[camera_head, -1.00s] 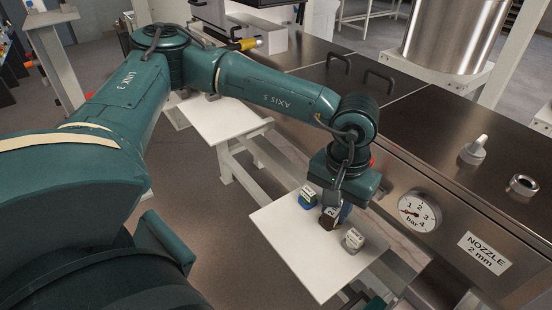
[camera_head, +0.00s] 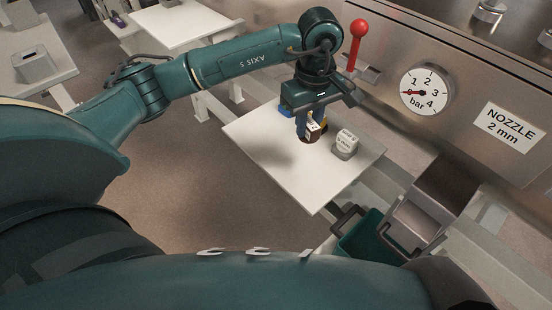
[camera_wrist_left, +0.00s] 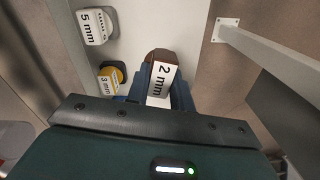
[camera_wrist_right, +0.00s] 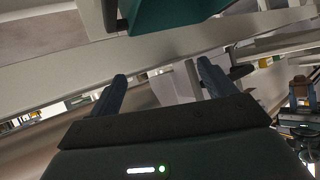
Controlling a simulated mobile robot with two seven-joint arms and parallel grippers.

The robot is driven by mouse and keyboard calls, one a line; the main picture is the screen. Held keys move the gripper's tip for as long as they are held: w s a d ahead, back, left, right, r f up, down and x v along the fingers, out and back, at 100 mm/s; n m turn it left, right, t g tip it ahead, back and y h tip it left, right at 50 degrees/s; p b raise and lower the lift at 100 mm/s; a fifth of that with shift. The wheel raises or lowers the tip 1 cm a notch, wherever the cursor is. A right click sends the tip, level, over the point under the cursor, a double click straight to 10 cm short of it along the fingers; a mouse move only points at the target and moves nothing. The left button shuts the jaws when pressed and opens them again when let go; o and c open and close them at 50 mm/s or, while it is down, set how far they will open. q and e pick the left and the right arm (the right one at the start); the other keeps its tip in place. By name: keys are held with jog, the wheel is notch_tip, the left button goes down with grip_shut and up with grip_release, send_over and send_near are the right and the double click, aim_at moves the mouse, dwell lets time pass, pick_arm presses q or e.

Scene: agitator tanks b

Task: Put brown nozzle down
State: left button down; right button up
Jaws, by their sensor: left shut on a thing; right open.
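The brown nozzle (camera_head: 313,138) has a white label reading 2 mm. My left gripper (camera_head: 309,126) is shut on it, low over the white board (camera_head: 255,141). In the left wrist view the nozzle (camera_wrist_left: 158,57) sits between the blue fingers, its label facing the camera. I cannot tell whether its bottom touches the board. A grey-white nozzle (camera_head: 345,144) stands on the board to its right; a 5 mm nozzle (camera_wrist_left: 94,27) and a yellow 3 mm nozzle (camera_wrist_left: 110,76) show in the left wrist view. My right gripper (camera_wrist_right: 162,74) is open and empty.
A steel panel with a gauge (camera_head: 426,90), a red-knobbed lever (camera_head: 357,45) and a NOZZLE 2 mm sign (camera_head: 509,128) rises behind the board. A teal bin (camera_head: 362,238) lies below right. The board's left and front parts are clear.

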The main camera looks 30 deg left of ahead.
pick_arm(q)
jog(key=a+r+n, duration=0.2)
jog(key=a, duration=0.5)
jog(key=shift+n, duration=0.3)
jog(key=f, duration=0.9)
jog(key=shift+w+d+f+p, duration=0.2)
jog(key=shift+w+f+p, duration=0.1)
jog(key=shift+w+f, duration=0.1)
pick_arm(e)
jog(key=s+a+r+n+y, duration=0.1)
jog(key=s+a+r, duration=0.2)
jog(key=a, duration=0.3)
jog(key=shift+a+r+y, duration=0.25)
jog(key=shift+r+y, duration=0.05)
jog(key=shift+r, duration=0.15)
pick_arm(q)
jog(key=shift+f, duration=0.1)
pick_arm(e)
jog(key=shift+s+f, duration=0.1)
pick_arm(q)
jog(key=shift+f, duration=0.15)
jog(key=c, duration=1.3)
grip_release()
jog(key=shift+o, duration=0.5)
pick_arm(e)
jog(key=shift+r, duration=0.3)
